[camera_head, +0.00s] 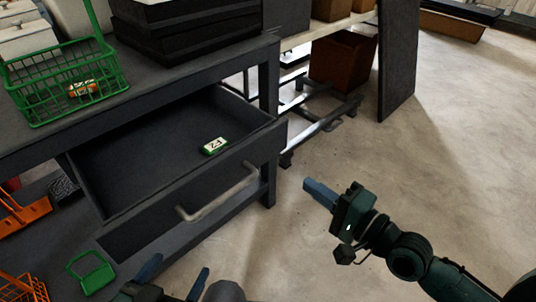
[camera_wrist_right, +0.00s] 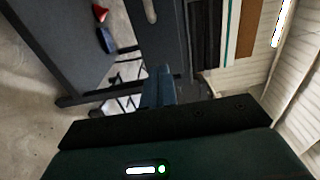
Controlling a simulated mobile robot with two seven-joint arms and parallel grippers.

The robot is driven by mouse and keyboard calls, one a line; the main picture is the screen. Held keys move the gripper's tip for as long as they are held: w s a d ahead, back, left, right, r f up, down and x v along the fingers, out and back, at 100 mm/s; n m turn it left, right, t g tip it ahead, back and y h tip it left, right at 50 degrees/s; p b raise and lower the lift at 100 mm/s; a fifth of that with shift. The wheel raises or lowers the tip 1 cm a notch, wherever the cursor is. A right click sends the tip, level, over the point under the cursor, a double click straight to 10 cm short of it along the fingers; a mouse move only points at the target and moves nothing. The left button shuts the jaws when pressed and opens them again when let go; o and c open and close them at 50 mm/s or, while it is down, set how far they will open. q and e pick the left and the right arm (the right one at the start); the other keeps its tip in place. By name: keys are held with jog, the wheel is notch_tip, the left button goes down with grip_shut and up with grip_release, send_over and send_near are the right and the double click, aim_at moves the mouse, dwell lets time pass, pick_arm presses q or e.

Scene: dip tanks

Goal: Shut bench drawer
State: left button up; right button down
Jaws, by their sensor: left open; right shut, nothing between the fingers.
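The dark bench drawer (camera_head: 120,232) is pulled well out from the bench (camera_head: 150,95) in the head view. A curved metal handle (camera_head: 222,194) is on its front. A small green block with a white label (camera_head: 215,146) lies inside the drawer. My left gripper (camera_head: 175,276) is at the bottom edge, in front of the drawer front, open and empty, with its fingers apart. My right gripper (camera_head: 318,193) is to the right of the drawer, over open floor, shut and empty. Its blue fingers show in the right wrist view (camera_wrist_right: 158,88).
A green wire basket (camera_head: 65,85) with an orange item stands on the bench top beside black crates (camera_head: 185,30). A dark upright panel (camera_head: 399,60) stands at the back. Floor at right is clear.

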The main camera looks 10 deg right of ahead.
aim_at(261, 151)
jog(key=b+x, duration=0.1)
jog(key=x, duration=1)
jog(key=shift+w+a, duration=0.3)
jog(key=shift+w, duration=0.1)
pick_arm(q)
jog(key=shift+w+d+f+t, duration=0.1)
jog(key=shift+w+f+t, duration=0.05)
jog(key=shift+w+t, duration=0.15)
